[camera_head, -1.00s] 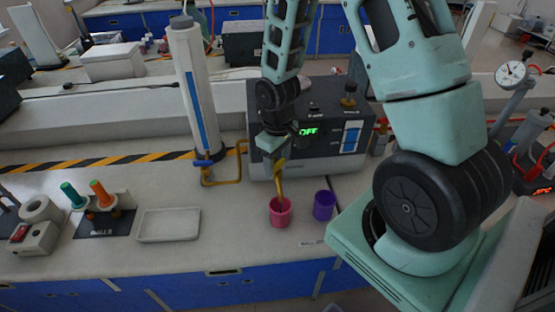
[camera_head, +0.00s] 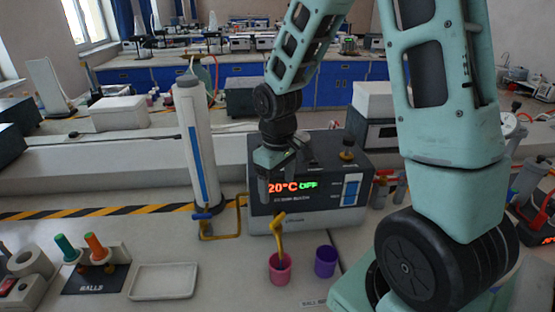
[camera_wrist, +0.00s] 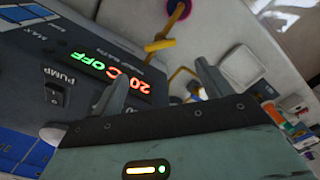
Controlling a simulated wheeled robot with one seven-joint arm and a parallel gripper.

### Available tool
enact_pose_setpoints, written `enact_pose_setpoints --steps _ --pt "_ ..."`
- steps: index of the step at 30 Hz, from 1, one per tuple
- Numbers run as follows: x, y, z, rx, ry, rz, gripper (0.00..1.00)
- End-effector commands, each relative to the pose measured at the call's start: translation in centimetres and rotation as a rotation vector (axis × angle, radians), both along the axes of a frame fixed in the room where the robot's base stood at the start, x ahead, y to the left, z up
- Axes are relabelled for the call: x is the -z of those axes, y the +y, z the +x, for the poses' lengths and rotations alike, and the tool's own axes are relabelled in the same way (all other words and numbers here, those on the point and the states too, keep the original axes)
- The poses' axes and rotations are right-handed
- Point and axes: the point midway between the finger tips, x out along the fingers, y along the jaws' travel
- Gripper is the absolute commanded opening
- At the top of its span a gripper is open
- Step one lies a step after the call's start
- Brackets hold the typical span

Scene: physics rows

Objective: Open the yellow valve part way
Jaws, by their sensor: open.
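The yellow valve (camera_head: 279,221) is on the front of a dark grey bath unit (camera_head: 318,206). Its lever tilts up to the right, and its yellow spout runs down into a pink cup (camera_head: 280,272). The valve also shows in the wrist view (camera_wrist: 160,45), beyond my fingers. My gripper (camera_head: 275,182) is above the valve, in front of the unit's display, apart from the lever. In the wrist view my gripper (camera_wrist: 158,85) has its two fingers spread with nothing between them.
A purple cup (camera_head: 326,262) stands right of the pink one. A white column (camera_head: 198,140) with a blue-handled yellow pipe (camera_head: 222,235) stands to the left. A white tray (camera_head: 163,281) and a ball stand (camera_head: 95,277) are at the left. The display reads 20°C OFF.

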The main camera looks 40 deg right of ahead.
Motion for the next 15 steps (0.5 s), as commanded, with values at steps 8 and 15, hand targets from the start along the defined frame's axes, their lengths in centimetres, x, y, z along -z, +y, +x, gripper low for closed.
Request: enact_pose_setpoints --steps 8,15 --pt "-5.3 0.0 0.1 0.000 -0.004 -0.001 0.78" --pt "-6.8 0.0 0.0 0.000 0.000 0.001 0.78"
